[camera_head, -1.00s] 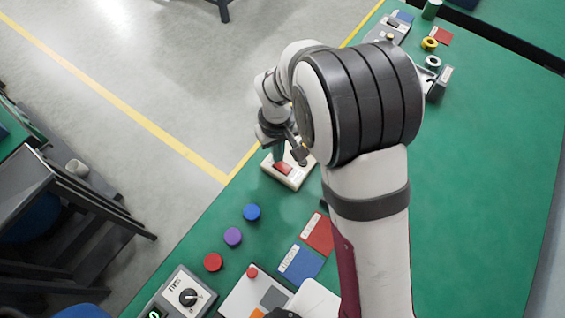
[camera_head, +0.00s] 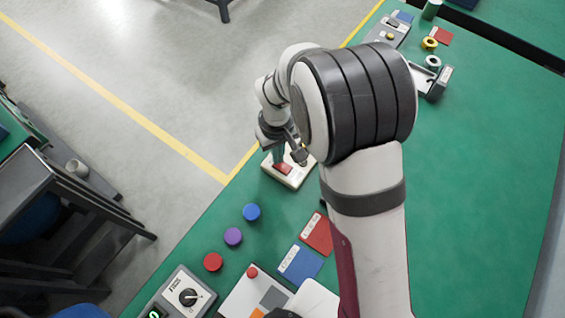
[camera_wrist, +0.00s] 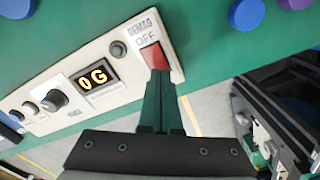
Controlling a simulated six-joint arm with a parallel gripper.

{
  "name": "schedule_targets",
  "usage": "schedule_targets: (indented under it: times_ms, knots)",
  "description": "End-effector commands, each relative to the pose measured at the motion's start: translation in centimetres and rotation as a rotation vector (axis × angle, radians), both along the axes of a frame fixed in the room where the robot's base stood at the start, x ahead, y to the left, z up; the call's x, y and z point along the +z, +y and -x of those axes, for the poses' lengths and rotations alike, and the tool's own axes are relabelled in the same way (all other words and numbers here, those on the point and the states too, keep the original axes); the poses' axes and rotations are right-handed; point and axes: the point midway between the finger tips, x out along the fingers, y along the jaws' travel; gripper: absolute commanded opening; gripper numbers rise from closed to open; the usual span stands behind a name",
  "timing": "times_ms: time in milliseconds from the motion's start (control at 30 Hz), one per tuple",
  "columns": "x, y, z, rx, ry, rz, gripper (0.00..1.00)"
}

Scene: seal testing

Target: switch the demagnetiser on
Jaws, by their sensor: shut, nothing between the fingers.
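The demagnetiser (camera_head: 297,180) is a cream box at the left edge of the green bench, partly hidden by my arm. In the wrist view its panel (camera_wrist: 122,38) is marked DEMAG, with OFF beside a red rocker switch (camera_wrist: 155,57). A dark display (camera_wrist: 94,77) there reads 0 G. My gripper (camera_wrist: 160,76) is shut and empty, its green fingertips at the lower edge of the red switch; I cannot tell whether they touch it. In the head view my gripper (camera_head: 279,160) is over the switch, partly hidden by the wrist.
Blue (camera_head: 251,212), purple (camera_head: 233,236) and red (camera_head: 213,262) caps stand along the bench edge. Red (camera_head: 317,236) and blue (camera_head: 301,264) cards lie nearby. A grey dial unit (camera_head: 180,296) is at the bottom left.

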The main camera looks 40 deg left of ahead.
Motion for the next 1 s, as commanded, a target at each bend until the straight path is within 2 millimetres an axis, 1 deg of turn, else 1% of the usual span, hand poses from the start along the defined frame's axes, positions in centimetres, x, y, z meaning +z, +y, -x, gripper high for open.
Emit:
schedule_targets:
  times_ms: [700, 767, 1000]
  knots:
    - [-1.0, 0.0, 0.0, 0.0, 0.0, 0.0, 0.0]
    - [-0.7, 0.0, 0.0, 0.0, 0.0, 0.0, 0.0]
    - [2.0, 0.1, 0.0, 0.0, -0.001, -0.003, 0.0]
